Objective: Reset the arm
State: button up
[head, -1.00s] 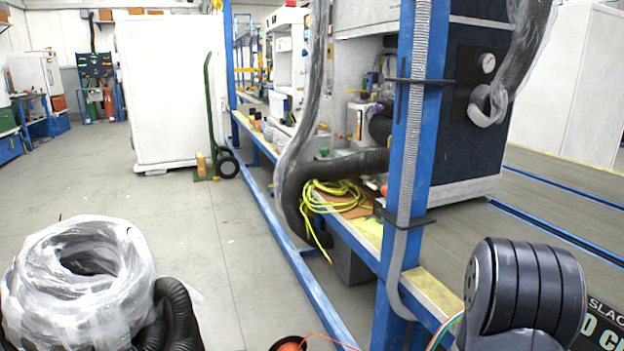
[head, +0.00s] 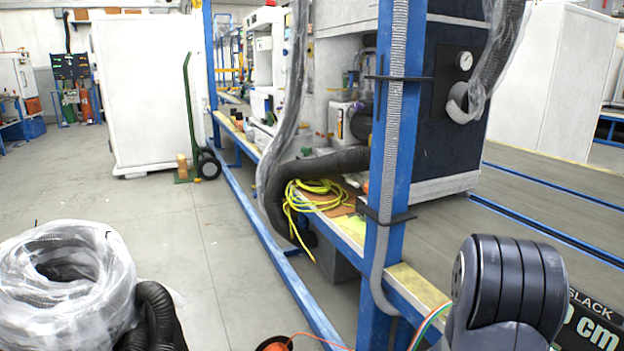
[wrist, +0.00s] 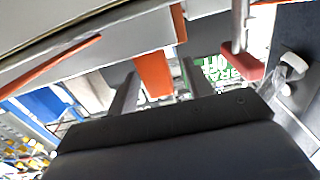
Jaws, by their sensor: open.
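In the wrist view my gripper (wrist: 158,75) shows as two dark grey fingers, spread apart, rising from a broad black body. It is open, with nothing held between the fingers. Behind it are an orange block-like part and green sheeting with white letters. In the head view a dark, ribbed section of my arm (head: 508,290) stands at the lower right. My gripper itself is outside the head view.
A blue post (head: 393,150) and a bench (head: 345,228) with a yellow cable (head: 312,200) stand close left of my arm. A plastic-wrapped hose coil (head: 65,285) is at lower left.

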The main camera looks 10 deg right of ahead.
jog(key=shift+x, duration=1.1)
notch_tip(320, 180, up, 8)
jog(key=p, duration=0.8)
jog(key=shift+a, duration=0.25)
jog(key=shift+r, duration=0.1)
